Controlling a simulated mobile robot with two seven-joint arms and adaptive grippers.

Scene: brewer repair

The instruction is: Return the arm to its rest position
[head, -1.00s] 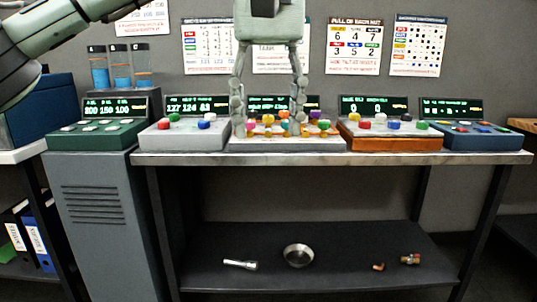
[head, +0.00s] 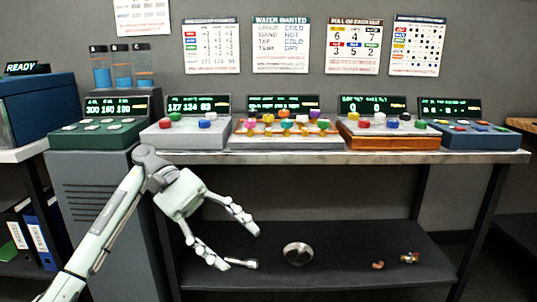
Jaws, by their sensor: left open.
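My left gripper (head: 240,246) shows in the head view, below the front edge of the bench and in front of the lower shelf. Its arm comes in from the bottom left. Its two fingers are spread apart, pointing down and right, with nothing between them. In the picture the lower fingertip lies close to a small silver flashlight-like item (head: 241,263) on the shelf; I cannot tell whether they touch. My right gripper is not in view.
The bench (head: 345,158) carries several button consoles, including a grey one (head: 184,134), an orange one (head: 385,135) and a blue one (head: 468,136). A metal bowl (head: 298,254) and small fittings (head: 410,258) lie on the lower shelf (head: 340,275). A grey cabinet (head: 75,225) stands left.

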